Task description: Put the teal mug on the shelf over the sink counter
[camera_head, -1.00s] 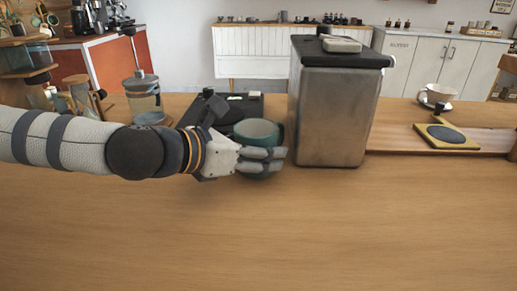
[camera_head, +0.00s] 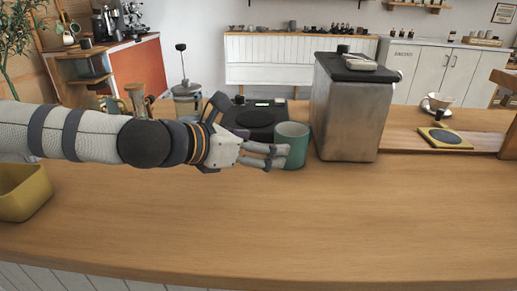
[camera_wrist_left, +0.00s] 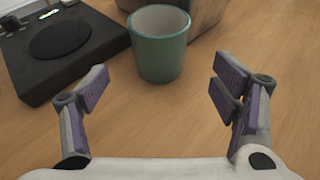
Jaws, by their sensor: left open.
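The teal mug (camera_head: 292,146) stands upright on the wooden counter, just left of a metal box. My left gripper (camera_head: 268,155) is to the left of the mug in the head view, with its fingers toward it. In the left wrist view the mug (camera_wrist_left: 159,45) stands beyond the fingertips, roughly centred between the spread fingers (camera_wrist_left: 158,88). The left gripper is open and empty. The shelf over the sink counter cannot be made out for certain. My right gripper is not in view.
A metal box (camera_head: 350,115) stands right beside the mug. A black scale (camera_head: 258,117) lies behind the gripper, with a French press (camera_head: 187,100) to its left. A yellow bin (camera_head: 24,192) sits at the left. The front counter is clear.

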